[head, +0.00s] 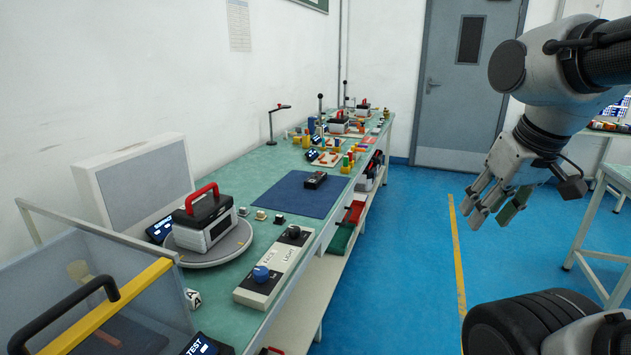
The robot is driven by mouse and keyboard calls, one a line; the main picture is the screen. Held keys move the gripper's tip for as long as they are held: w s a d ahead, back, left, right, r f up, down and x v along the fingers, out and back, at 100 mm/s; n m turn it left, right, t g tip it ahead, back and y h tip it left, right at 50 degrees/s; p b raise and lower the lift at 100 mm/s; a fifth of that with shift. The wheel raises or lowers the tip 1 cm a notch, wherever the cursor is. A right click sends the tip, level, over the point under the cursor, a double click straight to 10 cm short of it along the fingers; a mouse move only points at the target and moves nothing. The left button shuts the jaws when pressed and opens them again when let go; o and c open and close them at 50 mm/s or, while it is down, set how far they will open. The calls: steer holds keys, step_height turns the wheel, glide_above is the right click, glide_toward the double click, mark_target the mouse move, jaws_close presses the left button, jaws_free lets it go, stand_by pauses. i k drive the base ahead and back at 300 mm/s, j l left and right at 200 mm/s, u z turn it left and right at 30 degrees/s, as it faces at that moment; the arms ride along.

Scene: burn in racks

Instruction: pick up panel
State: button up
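A pale box-like control panel (274,267) with a blue knob and a dark knob lies on the near right edge of the green workbench. A larger grey-faced panel with a white frame (142,185) stands upright against the wall at the back left; I cannot tell which one the task means. My gripper (492,207) hangs in the air at the right, above the blue floor and well apart from the bench. Its fingers point down and look spread. A greenish strip shows at one finger; it looks like part of the finger.
A black-and-white device with a red handle (206,218) stands on a round grey turntable (232,251). A blue mat (287,193) and several small parts lie farther along the bench. The floor aisle (405,260) is clear.

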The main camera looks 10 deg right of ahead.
mark_target(317, 179)
steer(key=i+l+u, duration=0.15)
steer(key=u, duration=0.25)
steer(key=i+l+u, duration=0.15)
steer(key=u, duration=0.3)
steer(key=i+l+u, duration=0.1)
steer(key=l, duration=0.25)
steer(key=i+l+u, duration=0.15)
steer(key=l, duration=0.25)
steer(key=i+l+u, duration=0.1)
steer(key=l, duration=0.3)
steer(key=i+l+u, duration=0.15)
steer(key=l, duration=0.25)
steer(key=i+l, duration=0.1)
steer(key=l, duration=0.35)
steer(key=i+l, duration=0.15)
steer(key=l, duration=0.25)
steer(key=i+l, duration=0.1)
steer(key=l, duration=0.35)
steer(key=i+l, duration=0.1)
steer(key=l, duration=0.35)
steer(key=i+l, duration=0.15)
steer(key=l, duration=0.3)
